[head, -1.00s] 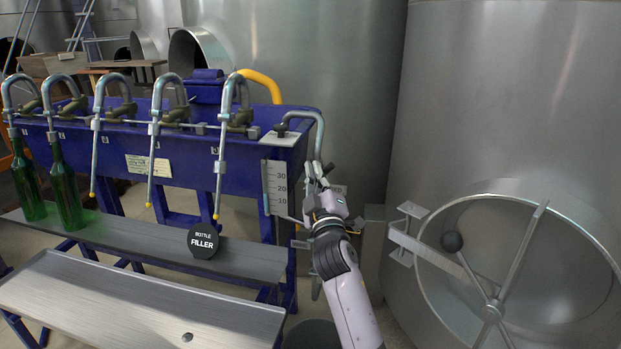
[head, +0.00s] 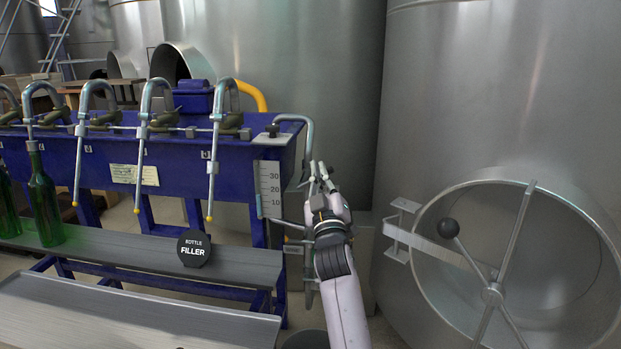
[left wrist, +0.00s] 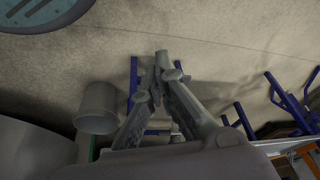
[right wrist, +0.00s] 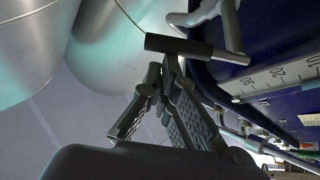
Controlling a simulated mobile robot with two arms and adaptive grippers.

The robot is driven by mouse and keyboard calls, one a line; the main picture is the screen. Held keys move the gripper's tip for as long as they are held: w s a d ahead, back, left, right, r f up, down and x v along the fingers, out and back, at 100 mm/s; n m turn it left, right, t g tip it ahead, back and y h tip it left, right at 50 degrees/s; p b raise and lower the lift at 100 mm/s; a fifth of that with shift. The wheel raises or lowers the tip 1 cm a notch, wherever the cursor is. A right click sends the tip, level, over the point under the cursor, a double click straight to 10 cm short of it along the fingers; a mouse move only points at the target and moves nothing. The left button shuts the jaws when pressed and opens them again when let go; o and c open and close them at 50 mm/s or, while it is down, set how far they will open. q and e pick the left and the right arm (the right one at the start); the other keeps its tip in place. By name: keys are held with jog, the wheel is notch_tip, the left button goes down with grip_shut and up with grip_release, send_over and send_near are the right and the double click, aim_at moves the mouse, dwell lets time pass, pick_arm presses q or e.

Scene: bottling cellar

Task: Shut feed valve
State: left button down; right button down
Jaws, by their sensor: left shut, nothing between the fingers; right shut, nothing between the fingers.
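The blue bottle filler (head: 115,175) stands at the left in the head view. A bent grey pipe (head: 309,135) comes down at its right end. In the right wrist view a dark bar-shaped handle (right wrist: 195,48) crosses just beyond my fingertips, by a grey pipe; it looks like the feed valve's lever. My right gripper (head: 320,168) is shut and empty, close by the pipe; it also shows in the right wrist view (right wrist: 167,68). I cannot tell whether it touches the handle. My left gripper (left wrist: 164,62) is shut and empty above the floor, outside the head view.
Green bottles (head: 43,200) stand on the filler's shelf at the left. A white level scale (head: 269,190) is beside my right gripper. A large steel tank with a round hatch (head: 500,260) stands close at the right. A bucket (left wrist: 97,108) shows below my left gripper.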

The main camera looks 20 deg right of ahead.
pick_arm(q)
jog(key=shift+s+r, duration=0.15)
jog(key=shift+r, duration=0.15)
pick_arm(e)
jog(key=f, duration=0.1)
jog(key=d+f, duration=0.1)
jog(key=s+f, duration=0.1)
jog(key=shift+d+f, duration=0.1)
jog(key=shift+d, duration=0.25)
pick_arm(q)
jog(key=shift+r, duration=0.2)
pick_arm(e)
jog(key=shift+f, duration=0.1)
